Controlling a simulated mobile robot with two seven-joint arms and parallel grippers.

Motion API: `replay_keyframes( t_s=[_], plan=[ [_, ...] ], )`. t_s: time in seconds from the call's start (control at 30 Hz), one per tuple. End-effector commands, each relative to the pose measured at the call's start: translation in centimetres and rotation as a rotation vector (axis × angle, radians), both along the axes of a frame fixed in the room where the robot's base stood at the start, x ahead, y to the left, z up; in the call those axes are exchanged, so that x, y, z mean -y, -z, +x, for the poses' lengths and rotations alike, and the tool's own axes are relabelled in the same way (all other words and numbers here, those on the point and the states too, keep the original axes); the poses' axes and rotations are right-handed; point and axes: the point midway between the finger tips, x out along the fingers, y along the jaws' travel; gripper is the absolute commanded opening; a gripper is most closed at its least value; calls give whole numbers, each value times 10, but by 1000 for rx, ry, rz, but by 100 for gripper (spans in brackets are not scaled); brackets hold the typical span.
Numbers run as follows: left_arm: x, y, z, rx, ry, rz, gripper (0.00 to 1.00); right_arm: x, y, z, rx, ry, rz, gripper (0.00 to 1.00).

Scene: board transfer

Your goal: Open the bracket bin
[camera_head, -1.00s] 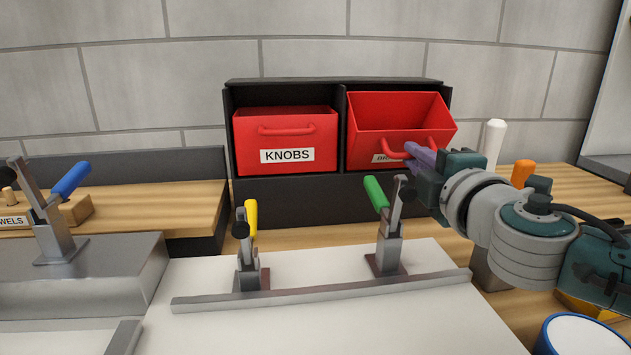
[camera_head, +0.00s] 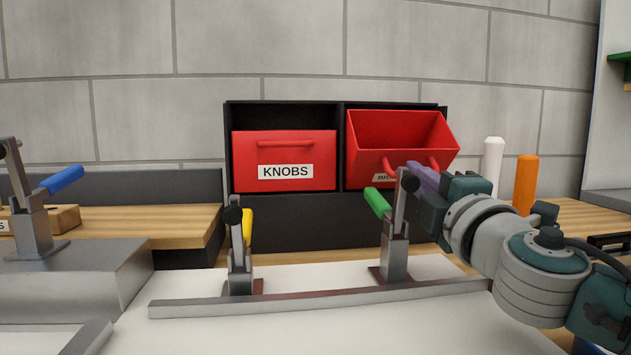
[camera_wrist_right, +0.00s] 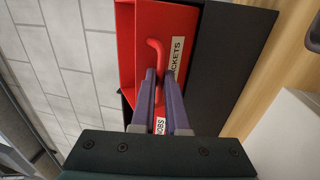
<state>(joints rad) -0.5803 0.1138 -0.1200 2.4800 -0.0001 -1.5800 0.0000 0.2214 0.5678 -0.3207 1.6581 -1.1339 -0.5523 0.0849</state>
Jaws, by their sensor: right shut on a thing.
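The bracket bin (camera_head: 395,135) is the red right-hand bin in the black cabinet (camera_head: 290,215). It is tilted forward with its top open, and its label is partly hidden by my right gripper. My right gripper (camera_head: 420,172) is shut on the bin's red handle at the front. In the right wrist view the purple fingers (camera_wrist_right: 162,100) close around the handle (camera_wrist_right: 155,58), beside a label ending in "CKETS" (camera_wrist_right: 178,52). The red KNOBS bin (camera_head: 284,152) is on the left of the cabinet, upright and closed. My left gripper is not in view.
A white bottle-like post (camera_head: 493,160) and an orange one (camera_head: 526,182) stand right of the cabinet.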

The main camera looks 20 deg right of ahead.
Motion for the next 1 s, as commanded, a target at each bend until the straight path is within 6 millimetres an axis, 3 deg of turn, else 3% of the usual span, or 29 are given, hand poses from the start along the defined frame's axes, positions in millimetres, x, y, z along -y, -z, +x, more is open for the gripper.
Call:
replay_keyframes(
  t_s=[0.17,0.2,0.43,0.77,1.0],
  plan=[
    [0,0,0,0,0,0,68,1,-1,0,1,3,0,0],
    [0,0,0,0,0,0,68,1,-1,0,1,3,0,17],
    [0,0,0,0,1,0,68,0,-1,0,2,1,0,42],
    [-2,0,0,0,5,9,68,-1,1,-4,0,0,0,42],
    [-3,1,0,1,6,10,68,-10,9,-39,-2,-1,2,42]
  ],
)
